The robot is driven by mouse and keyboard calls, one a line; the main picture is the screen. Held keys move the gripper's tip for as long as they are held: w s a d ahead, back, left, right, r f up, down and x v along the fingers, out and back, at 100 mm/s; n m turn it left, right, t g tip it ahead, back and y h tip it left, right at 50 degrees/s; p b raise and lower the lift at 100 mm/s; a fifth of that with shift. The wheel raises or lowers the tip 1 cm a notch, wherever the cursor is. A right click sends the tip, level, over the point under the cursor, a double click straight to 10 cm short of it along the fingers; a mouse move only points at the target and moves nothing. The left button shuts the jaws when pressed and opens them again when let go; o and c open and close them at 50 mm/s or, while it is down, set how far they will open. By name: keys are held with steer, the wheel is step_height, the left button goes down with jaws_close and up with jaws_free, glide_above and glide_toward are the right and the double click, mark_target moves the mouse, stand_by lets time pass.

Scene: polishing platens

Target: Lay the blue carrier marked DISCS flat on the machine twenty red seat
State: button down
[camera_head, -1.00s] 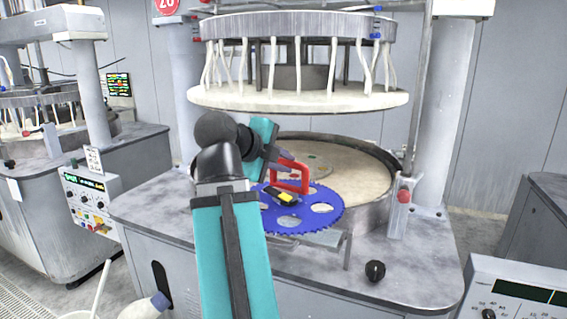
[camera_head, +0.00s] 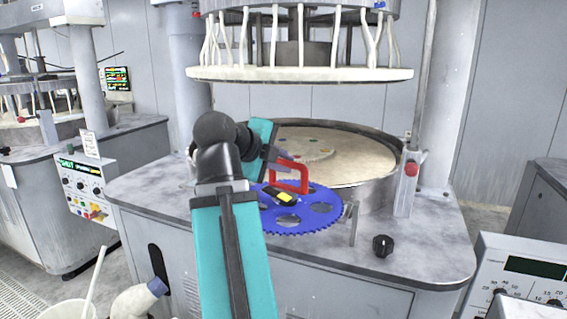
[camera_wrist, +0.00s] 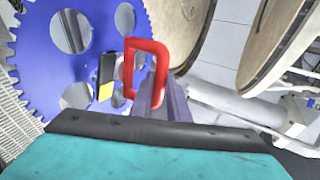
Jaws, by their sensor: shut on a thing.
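The blue carrier (camera_head: 322,222) is a toothed disc with round holes, a red loop handle (camera_head: 304,178) and a black-and-yellow tag; no DISCS lettering is readable. My gripper (camera_head: 277,158) is shut on the red handle. The carrier hangs at the near rim of the machine's round basin, roughly level in the head view. In the wrist view the carrier (camera_wrist: 38,75) fills the upper left, and the handle (camera_wrist: 163,60) is at my fingertips (camera_wrist: 150,85). The pale platen (camera_head: 360,165) lies behind the carrier. Small coloured marks show on its raised centre (camera_head: 305,150); which is the red seat is unclear.
The upper plate (camera_head: 300,74) with hanging white hoses is raised above the basin, leaving a gap. A post with a red knob (camera_head: 411,169) stands right of the basin. A black knob (camera_head: 383,245) is on the front deck. A control panel (camera_head: 525,270) is at lower right.

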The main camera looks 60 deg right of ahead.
steer(key=shift+f+b, duration=0.35)
steer(key=shift+f, duration=0.05)
steer(key=shift+d, duration=0.1)
stand_by(0.4)
